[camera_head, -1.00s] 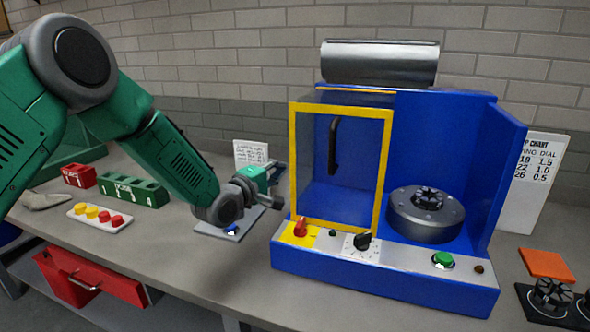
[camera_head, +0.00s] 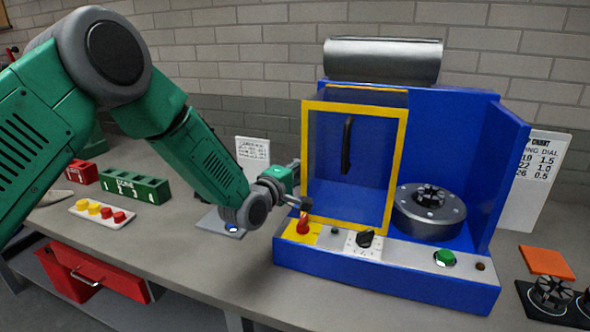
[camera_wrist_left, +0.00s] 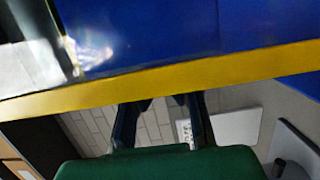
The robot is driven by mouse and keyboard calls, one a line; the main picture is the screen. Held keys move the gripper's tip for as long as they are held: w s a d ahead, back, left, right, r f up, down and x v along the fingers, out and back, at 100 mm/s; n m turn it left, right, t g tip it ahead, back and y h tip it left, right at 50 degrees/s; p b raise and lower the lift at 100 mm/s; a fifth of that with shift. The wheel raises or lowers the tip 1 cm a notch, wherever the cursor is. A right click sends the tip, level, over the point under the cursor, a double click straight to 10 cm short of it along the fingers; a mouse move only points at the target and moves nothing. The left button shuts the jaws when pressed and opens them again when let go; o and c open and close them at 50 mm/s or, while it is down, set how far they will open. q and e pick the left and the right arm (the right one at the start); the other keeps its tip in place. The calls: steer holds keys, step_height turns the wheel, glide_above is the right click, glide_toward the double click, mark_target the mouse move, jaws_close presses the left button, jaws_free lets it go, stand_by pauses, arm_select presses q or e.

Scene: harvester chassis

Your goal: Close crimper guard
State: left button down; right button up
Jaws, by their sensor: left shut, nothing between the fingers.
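The crimper guard is a clear panel in a yellow frame (camera_head: 396,165) with a black upright handle (camera_head: 347,146). It stands at the front left of the blue crimper (camera_head: 460,125); the round grey crimping head (camera_head: 430,213) to its right is uncovered. My left gripper (camera_head: 299,188) is shut and empty at the guard's left edge. In the left wrist view the yellow frame (camera_wrist_left: 170,83) crosses just beyond my left gripper (camera_wrist_left: 163,100), its tips partly hidden at the bar; contact is not certain. My right gripper is not in view.
A red knob (camera_head: 303,224), a black dial (camera_head: 365,238) and a green button (camera_head: 444,258) line the crimper's front ledge. A metal cylinder (camera_head: 383,61) lies on top. A green block (camera_head: 134,188) and a tray of coloured caps (camera_head: 101,213) are at left.

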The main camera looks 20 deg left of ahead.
arm_select(q)
steer(key=d+b, duration=0.1)
steer(key=d, duration=0.5)
steer(key=d+b, duration=0.1)
steer(key=d, duration=0.5)
steer(key=d+b, duration=0.1)
steer(key=d, duration=0.5)
steer(key=shift+s+d+f, duration=0.1)
steer(key=shift+s+d, duration=0.05)
steer(key=shift+s, duration=0.2)
steer(key=shift+d, duration=0.3)
steer(key=shift+a, duration=0.2)
steer(key=shift+d, duration=0.2)
